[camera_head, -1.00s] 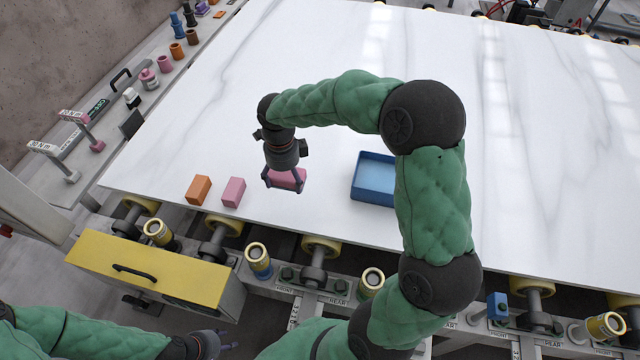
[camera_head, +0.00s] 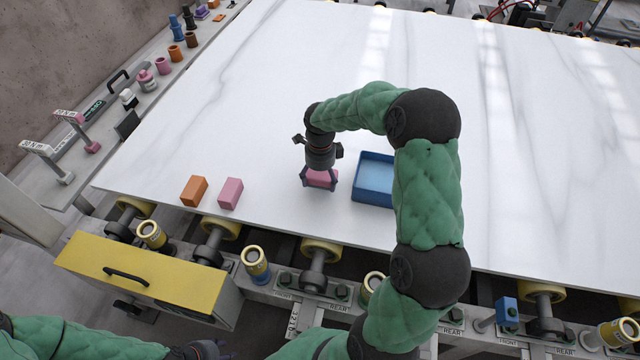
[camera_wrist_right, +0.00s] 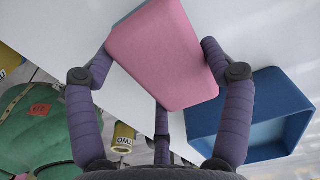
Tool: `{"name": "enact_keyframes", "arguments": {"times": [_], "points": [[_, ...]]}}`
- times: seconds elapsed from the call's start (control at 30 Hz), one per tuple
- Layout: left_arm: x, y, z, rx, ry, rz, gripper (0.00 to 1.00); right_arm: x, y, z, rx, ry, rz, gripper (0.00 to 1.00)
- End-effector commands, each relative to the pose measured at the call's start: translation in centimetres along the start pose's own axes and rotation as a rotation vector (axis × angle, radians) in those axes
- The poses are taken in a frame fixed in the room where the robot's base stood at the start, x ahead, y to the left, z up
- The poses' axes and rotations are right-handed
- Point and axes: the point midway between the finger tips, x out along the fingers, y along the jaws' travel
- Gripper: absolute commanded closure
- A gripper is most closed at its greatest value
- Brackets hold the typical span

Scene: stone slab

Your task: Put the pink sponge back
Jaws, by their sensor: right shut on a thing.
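My right gripper (camera_head: 319,185) is shut on a pink sponge (camera_head: 321,177), just left of the blue tray (camera_head: 373,197). In the right wrist view the sponge (camera_wrist_right: 160,55) is a pink block gripped between the fingers. The tray (camera_wrist_right: 275,140) shows beside it, open and apparently empty. A second pink block (camera_head: 230,193) lies on the slab at the left, beside an orange block (camera_head: 194,190). My left gripper (camera_head: 205,350) is at the bottom edge, partly cut off, and its jaws are not clear.
The white stone slab (camera_head: 240,110) is mostly clear. Rollers and a yellow drawer (camera_head: 145,275) run along its near edge. A side ledge at the left holds several small cups (camera_head: 163,66) and weights. A small blue block (camera_head: 507,311) is on the front rail.

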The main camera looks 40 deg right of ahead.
Motion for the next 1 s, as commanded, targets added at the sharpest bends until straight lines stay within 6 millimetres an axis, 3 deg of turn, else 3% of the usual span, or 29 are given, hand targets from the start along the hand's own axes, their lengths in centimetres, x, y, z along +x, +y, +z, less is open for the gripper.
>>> {"name": "enact_keyframes", "arguments": {"times": [0.03,0.1,0.53,0.57,0.6,1.0], "points": [[0.8,-0.3,0.0,0.0,0.0,0.0,0.6,1.4,0.1,0.0,-0.001,0.002,0.004,0.55],[1.1,-0.4,0.0,0.0,-0.001,0.0,0.6,2.1,0.1,0.0,-0.001,0.001,0.003,0.55],[1.4,-0.5,0.0,0.0,0.0,0.0,0.6,2.6,0.1,0.0,-0.001,0.001,0.002,0.55],[1.3,-0.5,0.0,0.0,0.0,0.0,0.6,2.5,0.1,0.0,-0.001,0.001,0.002,0.11],[1.3,-0.5,0.0,0.0,-0.001,0.0,0.6,2.5,0.1,0.0,-0.001,0.001,0.002,0.0],[1.2,-0.4,0.0,0.0,0.0,0.0,0.6,2.4,0.1,0.1,-0.001,0.001,0.002,0.0]]}}
